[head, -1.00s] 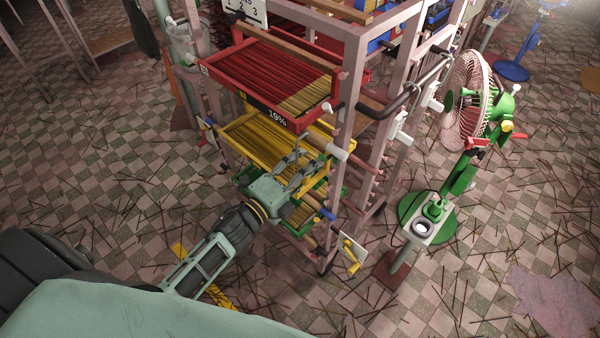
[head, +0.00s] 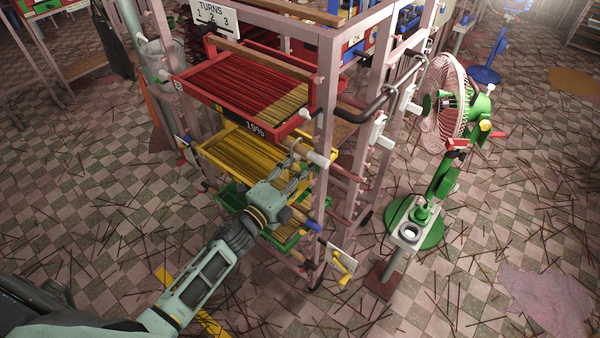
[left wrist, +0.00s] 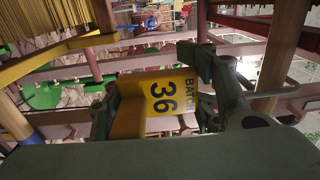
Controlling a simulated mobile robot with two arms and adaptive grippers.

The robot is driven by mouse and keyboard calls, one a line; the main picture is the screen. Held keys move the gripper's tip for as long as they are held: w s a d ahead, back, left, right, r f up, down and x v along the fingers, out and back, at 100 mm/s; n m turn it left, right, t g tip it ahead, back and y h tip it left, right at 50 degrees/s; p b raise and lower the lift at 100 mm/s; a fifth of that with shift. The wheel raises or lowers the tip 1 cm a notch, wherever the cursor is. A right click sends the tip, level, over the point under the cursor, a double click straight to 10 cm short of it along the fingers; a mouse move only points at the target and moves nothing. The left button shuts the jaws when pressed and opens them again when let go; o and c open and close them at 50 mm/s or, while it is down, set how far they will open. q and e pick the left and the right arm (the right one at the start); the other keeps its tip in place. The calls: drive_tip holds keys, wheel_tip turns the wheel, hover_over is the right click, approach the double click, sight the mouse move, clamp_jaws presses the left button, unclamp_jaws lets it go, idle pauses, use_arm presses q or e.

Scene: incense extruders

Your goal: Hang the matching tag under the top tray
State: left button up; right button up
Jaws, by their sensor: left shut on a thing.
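The top tray (head: 245,85) is red, full of dark red and tan sticks, with a dark "19%" label (head: 243,122) on its front edge. My left gripper (head: 293,168) is below that tray's front right corner, at the front of the yellow tray (head: 248,158). In the left wrist view my left gripper (left wrist: 152,85) is shut on a yellow tag (left wrist: 160,100) printed "BATCH 36", seen sideways. The fingers cover part of the tag. In the head view I cannot make out the tag. My right gripper is out of view.
A pink rack frame (head: 326,110) holds the trays, with a green tray (head: 285,238) lowest. A "TURNS 1 2 3" sign (head: 214,14) is above. A fan (head: 445,105) on a green stand is to the right. Sticks litter the checkered floor (head: 110,215).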

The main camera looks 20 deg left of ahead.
use_arm(q)
drive_tip(key=shift+f, duration=0.1)
drive_tip(key=o, duration=1.3)
drive_tip(key=shift+c, duration=0.2)
drive_tip(key=o, duration=0.3)
drive_tip(key=p+v, duration=0.1)
drive_tip(key=v, duration=0.8)
idle(0.6)
